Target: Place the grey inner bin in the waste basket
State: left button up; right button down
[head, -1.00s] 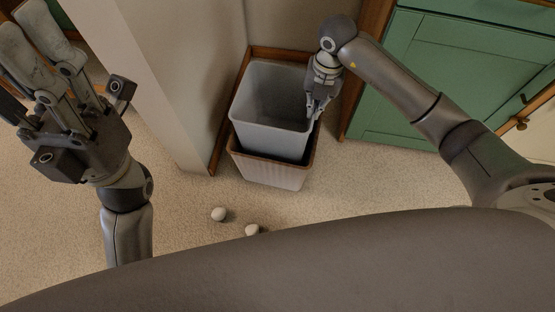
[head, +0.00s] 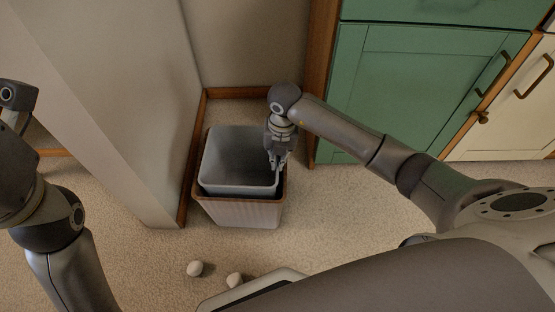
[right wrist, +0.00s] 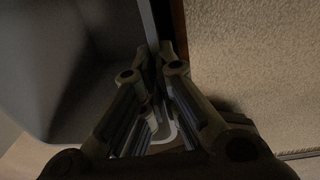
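The grey inner bin (head: 225,187) sits inside the brown waste basket (head: 240,213), its rim standing a little above the basket's rim. The floor of the bin is dark and its lower part is hidden by the basket. My right gripper (head: 277,166) is at the bin's right rim. In the right wrist view, the fingers (right wrist: 155,62) are closed together on the edge of the grey bin (right wrist: 95,75). My left gripper shows only in part at the left edge of the head view, with its fingers cut off.
A pale wall corner (head: 150,150) stands left of the basket, with brown skirting behind. A green cabinet (head: 420,90) is at the right. Two whitish balls (head: 195,268) (head: 234,280) lie on the carpet in front. The carpet (head: 330,215) right of the basket is clear.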

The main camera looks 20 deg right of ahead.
jog(key=shift+f, duration=0.1)
jog(key=c, duration=1.6)
grip_release()
jog(key=shift+c, duration=0.2)
